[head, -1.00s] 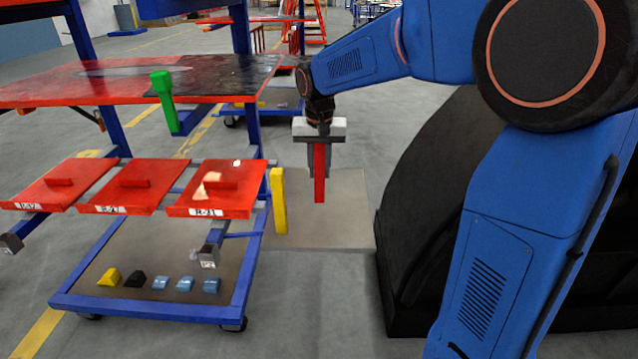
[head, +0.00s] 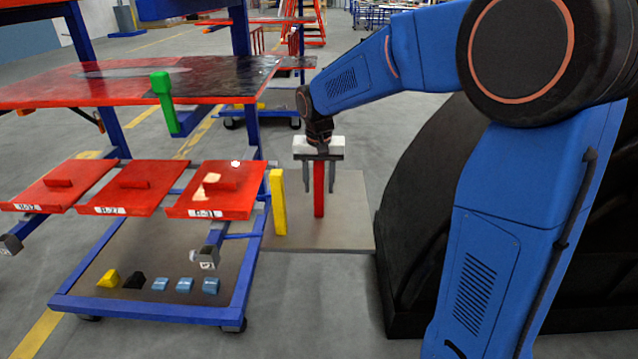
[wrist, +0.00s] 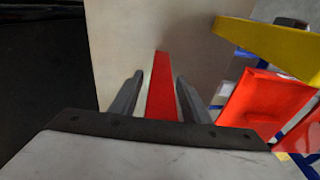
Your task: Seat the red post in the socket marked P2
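The red post (head: 319,190) is upright below my gripper (head: 319,186), over the tan board. My gripper is open; its two grey fingers stand one on each side of the post. The wrist view shows the post (wrist: 162,88) between the fingers (wrist: 158,90), with a gap on both sides. I cannot tell what its lower end rests on.
A yellow post (head: 279,202) stands upright left of my gripper. A green post (head: 163,95) stands by the red-topped table (head: 40,90). Several labelled red trays (head: 235,180) fill the trolley's upper level. A large dark object (head: 430,220) is at right.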

